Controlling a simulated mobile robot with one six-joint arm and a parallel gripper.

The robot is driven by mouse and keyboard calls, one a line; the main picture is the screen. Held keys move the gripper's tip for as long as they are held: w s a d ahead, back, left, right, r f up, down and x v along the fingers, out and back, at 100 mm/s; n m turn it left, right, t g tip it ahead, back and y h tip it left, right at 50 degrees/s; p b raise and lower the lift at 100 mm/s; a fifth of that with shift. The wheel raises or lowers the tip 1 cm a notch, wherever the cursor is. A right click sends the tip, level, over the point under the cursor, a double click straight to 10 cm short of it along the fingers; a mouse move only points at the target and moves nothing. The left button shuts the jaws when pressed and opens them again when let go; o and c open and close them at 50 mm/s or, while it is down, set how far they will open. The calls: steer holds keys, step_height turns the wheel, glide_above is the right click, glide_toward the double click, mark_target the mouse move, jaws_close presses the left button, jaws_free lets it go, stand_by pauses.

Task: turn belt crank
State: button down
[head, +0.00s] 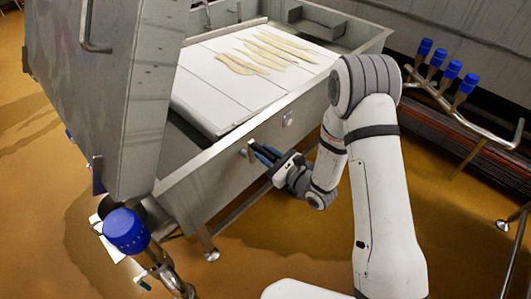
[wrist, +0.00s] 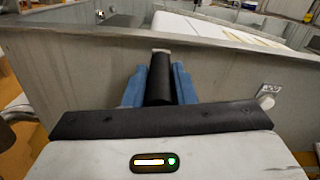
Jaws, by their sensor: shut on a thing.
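The belt crank shows in the wrist view as a black cylindrical handle (wrist: 159,80) with a pale metal end, in front of the machine's grey side wall. My gripper (wrist: 160,88) has a blue finger on each side of this handle and is shut on it. In the head view my gripper (head: 268,155) is at the side wall, and the crank's metal arm (head: 250,150) shows just beyond the fingertips. The white belt (head: 205,88) lies inside the metal trough, with several pale flat strips (head: 262,52) on it. The crank's shaft is mostly hidden.
A tall grey metal housing (head: 110,90) stands over the belt's left end. A blue-capped fitting (head: 126,230) is at the lower left. A pipe rail with several blue knobs (head: 452,70) runs at the right. The brown floor (head: 270,265) below the trough is partly clear.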

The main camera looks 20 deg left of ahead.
steer(key=shift+w+r, duration=0.15)
steer(key=c, duration=1.2)
jaws_free()
steer(key=shift+d, duration=0.1)
steer(key=shift+f, duration=0.2)
steer(key=shift+d, duration=0.1)
steer(key=v, duration=0.7)
steer(key=shift+s+d, duration=0.25)
steer(key=shift+d, duration=0.05)
